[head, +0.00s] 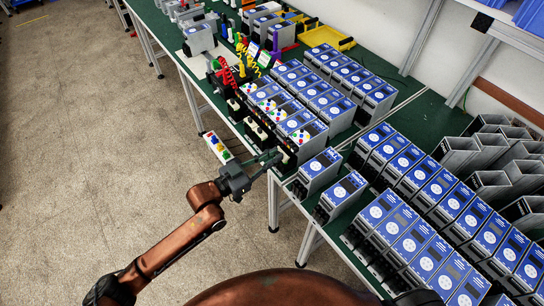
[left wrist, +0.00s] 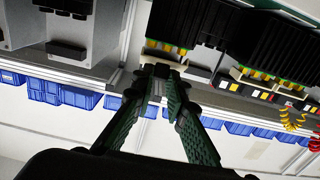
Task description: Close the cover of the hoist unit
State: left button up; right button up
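My left gripper (head: 272,158) reaches over the front edge of the green-topped table. Its fingertips are close to the front of a grey unit with a blue top and coloured buttons (head: 302,130), the nearest in a row of such units. No readable label marks the hoist unit, and I cannot tell which cover belongs to it. In the left wrist view, the gripper's green fingers (left wrist: 162,78) are a little apart, with their tips by a pale part under a dark unit (left wrist: 188,28). I cannot tell whether they touch it. My right gripper is not in view.
More blue-topped units (head: 413,241) fill the right of the table (head: 408,92), with empty grey housings (head: 489,184) behind them. Coloured tools and coiled cords (head: 246,58) stand farther along, near a yellow bin (head: 326,37). A button panel (head: 217,147) sits below the table edge. The floor at left is clear.

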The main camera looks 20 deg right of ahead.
pick_arm(q)
grip_shut()
jog(key=shift+s, duration=0.1)
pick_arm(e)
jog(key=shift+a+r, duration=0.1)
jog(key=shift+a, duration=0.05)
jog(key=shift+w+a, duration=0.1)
pick_arm(q)
jog(key=shift+r+p, duration=0.15)
jog(key=shift+p, duration=0.4)
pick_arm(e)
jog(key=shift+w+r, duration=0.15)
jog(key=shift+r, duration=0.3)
